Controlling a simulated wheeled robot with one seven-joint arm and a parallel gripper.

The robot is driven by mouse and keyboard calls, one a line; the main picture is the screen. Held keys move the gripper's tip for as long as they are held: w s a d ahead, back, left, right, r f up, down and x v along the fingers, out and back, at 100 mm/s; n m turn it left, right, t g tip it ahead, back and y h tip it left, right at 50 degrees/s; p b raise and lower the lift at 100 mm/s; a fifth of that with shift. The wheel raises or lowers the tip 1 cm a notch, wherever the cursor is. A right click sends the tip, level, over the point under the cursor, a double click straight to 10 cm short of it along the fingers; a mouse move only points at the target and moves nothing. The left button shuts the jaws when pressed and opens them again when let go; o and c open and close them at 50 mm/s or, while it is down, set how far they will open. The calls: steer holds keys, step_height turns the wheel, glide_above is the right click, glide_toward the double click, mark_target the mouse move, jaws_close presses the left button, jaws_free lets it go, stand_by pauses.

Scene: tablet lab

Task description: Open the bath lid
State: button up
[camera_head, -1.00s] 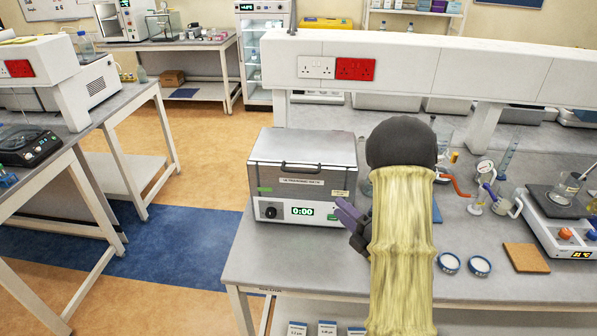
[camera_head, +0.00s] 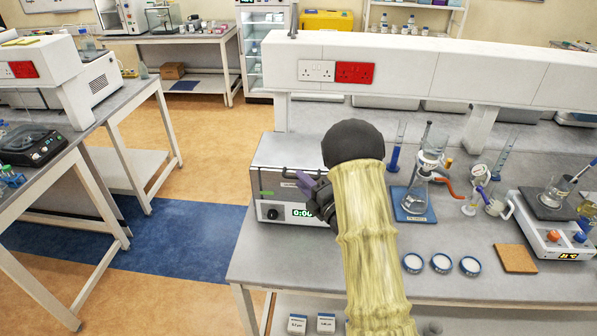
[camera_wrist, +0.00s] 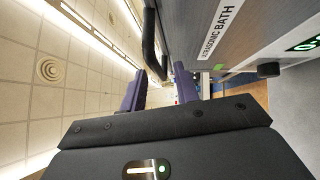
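The ultrasonic bath (camera_head: 268,203) is a grey and white box with a lit display, standing at the left end of the bench. Its steel lid (camera_head: 280,150) lies closed on top. My gripper (camera_head: 308,187) is at the front of the bath and hides part of its display and right side. In the wrist view, the two purple fingers (camera_wrist: 160,88) are apart. The black lid handle (camera_wrist: 152,42) shows close by, lined up with the gap between them; I cannot tell whether they touch it. The white "ULTRASONIC BATH" label (camera_wrist: 218,32) is to the right.
Right of my arm are a flask on a blue base (camera_head: 413,200), a hotplate (camera_head: 548,225), three round dishes (camera_head: 441,263) and a brown tile (camera_head: 515,258). A white beam with sockets (camera_head: 430,75) runs behind the bath.

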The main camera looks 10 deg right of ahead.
steer(key=shift+p+x, duration=0.3)
steer(key=shift+x, duration=1)
jaws_close()
